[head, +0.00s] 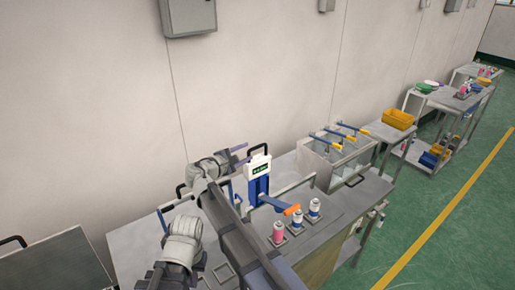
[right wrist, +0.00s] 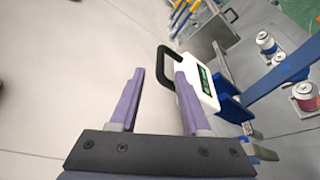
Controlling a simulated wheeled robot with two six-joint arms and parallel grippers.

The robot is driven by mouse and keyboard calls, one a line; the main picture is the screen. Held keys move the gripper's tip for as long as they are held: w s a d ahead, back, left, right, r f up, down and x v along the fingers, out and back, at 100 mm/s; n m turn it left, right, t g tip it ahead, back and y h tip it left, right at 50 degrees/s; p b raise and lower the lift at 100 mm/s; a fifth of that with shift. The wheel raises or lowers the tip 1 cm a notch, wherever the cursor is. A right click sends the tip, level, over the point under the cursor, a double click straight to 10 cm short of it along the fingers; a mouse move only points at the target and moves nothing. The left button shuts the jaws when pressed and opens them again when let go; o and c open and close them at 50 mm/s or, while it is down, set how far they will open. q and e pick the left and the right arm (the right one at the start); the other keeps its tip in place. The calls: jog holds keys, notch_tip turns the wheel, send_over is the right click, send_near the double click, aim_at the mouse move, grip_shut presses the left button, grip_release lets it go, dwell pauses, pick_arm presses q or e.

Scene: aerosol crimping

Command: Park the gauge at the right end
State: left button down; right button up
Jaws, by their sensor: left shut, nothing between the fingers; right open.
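A white box with a green display and a black handle, which looks like the gauge (head: 257,160), stands at the top of a blue column on the bench. It also shows in the right wrist view (right wrist: 206,90). My right gripper (head: 240,151) is open close to its left side; in the right wrist view (right wrist: 159,73) the right finger overlaps the box's edge and the black handle shows beyond the fingers. Contact cannot be told. My left gripper (head: 166,216) is shut and empty over the left part of the bench, partly hidden by my arm.
A blue lever (head: 271,202) with an orange end reaches right from the column. Cans (head: 278,232) stand in a row in front of it. A clear-walled case (head: 335,158) with blue and yellow levers stands to the right. A yellow bin (head: 398,120) is farther back.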

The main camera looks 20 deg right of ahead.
aim_at(254, 149)
jog(key=b+x, duration=0.1)
jog(key=x, duration=0.6)
jog(key=shift+w+d+f+b, duration=0.1)
jog(key=shift+w+d+b, duration=0.05)
jog(key=shift+d+b, duration=0.2)
grip_shut()
dwell(1.1)
